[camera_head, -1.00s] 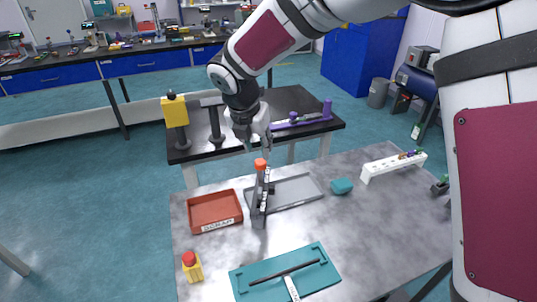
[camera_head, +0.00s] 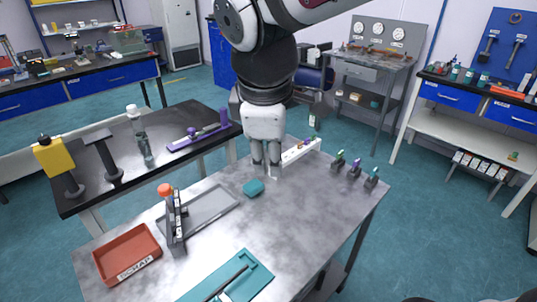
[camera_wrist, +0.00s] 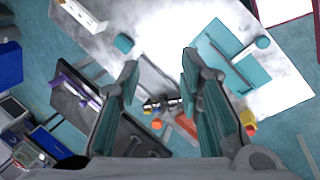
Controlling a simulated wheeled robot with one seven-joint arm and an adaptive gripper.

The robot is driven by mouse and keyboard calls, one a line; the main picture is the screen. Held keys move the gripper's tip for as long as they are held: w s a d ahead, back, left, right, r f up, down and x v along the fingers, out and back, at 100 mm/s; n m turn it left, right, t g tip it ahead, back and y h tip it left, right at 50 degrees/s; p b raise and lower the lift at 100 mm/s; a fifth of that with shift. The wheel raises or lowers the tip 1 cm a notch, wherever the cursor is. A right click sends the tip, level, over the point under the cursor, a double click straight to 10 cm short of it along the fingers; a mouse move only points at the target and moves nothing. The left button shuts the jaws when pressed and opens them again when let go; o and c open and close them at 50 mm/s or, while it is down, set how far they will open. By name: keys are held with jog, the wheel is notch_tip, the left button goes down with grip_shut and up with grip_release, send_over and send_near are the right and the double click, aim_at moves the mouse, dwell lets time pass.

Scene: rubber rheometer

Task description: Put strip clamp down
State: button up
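My gripper (camera_head: 268,165) points down over the far side of the grey table, near the white rail and right of the teal block. In the wrist view its two fingers (camera_wrist: 160,62) stand wide apart with nothing seen between them. No strip clamp shows in the gripper. I cannot tell for sure which thing is the strip clamp. Several small dark clamp-like pieces with coloured tops (camera_head: 355,168) stand at the table's right edge. A purple fixture (camera_head: 195,137) with a grey strip lies on the black table.
The grey table also bears the white rail (camera_head: 302,151), teal block (camera_head: 253,187), grey tray (camera_head: 222,202), red scrap tray (camera_head: 113,244) and teal tray (camera_head: 254,268). A capped bottle (camera_head: 139,135) stands on the black table. The table's right-middle surface (camera_head: 305,205) is clear.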

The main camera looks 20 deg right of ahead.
jog(key=s+d+f+m+y, duration=0.1)
jog(key=s+m, duration=0.5)
jog(key=s+d+f+m+y, duration=0.1)
jog(key=s+d+m, duration=0.1)
jog(key=s+m, duration=0.4)
jog(key=shift+s+d, duration=0.25)
jog(key=shift+s, duration=0.55)
